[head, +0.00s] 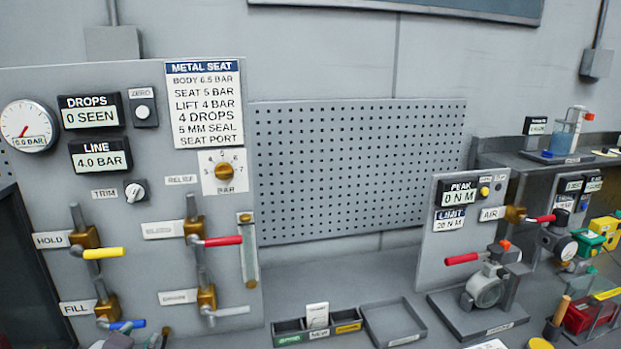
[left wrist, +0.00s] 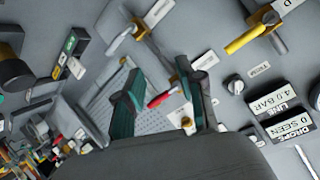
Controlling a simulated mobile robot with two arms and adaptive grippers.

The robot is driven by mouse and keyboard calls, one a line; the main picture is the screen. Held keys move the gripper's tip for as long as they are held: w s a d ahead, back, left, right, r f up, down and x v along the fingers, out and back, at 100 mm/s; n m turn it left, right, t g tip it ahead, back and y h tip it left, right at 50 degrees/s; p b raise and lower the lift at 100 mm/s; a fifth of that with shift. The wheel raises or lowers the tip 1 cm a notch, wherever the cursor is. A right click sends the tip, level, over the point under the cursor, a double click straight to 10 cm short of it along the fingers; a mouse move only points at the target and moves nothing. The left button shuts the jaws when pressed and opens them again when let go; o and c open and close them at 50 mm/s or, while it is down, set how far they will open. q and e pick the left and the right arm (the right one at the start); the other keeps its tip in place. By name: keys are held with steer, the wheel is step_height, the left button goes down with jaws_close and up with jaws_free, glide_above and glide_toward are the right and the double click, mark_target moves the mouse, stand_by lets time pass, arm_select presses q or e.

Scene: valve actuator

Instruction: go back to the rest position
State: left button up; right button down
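My left gripper (left wrist: 158,72) shows in the left wrist view with its two dark green fingers spread apart. No object is held between them; a red lever handle (left wrist: 163,97) shows in the gap, and its distance from the fingers is hard to tell. In the head view only small tips of the left gripper (head: 156,341) show at the bottom left edge, below the valve panel (head: 140,250). My right gripper is in neither view.
The panel carries yellow (head: 104,253), red (head: 222,241) and blue (head: 127,325) valve levers that stick out. An open grey tray (head: 420,318) and a small sectioned bin (head: 288,327) sit on the bench. A flanged valve (head: 486,290) stands at the right.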

arm_select(q)
steer(key=s+d+f+n+g+h, duration=0.1)
steer(key=s+d+f+g, duration=0.4)
steer(key=s+f, duration=0.65)
steer(key=s+d+f+g+h, duration=0.1)
steer(key=s+d+f+g, duration=0.3)
steer(key=s+f, duration=0.75)
step_height(320, 180, down, 28)
steer(key=f+g+b, duration=0.1)
steer(key=g+b, duration=0.1)
steer(key=b, duration=0.4)
steer(key=s+a+f+b, duration=0.1)
steer(key=s+f+b, duration=0.1)
steer(key=s+f, duration=0.7)
steer(key=s+a+f+g+b, duration=0.1)
steer(key=s+a+f+b, duration=0.1)
steer(key=s+f, duration=0.7)
step_height(320, 180, down, 6)
steer(key=shift+s+r+b, duration=0.1)
steer(key=shift+s+b, duration=0.05)
steer(key=shift+b, duration=0.25)
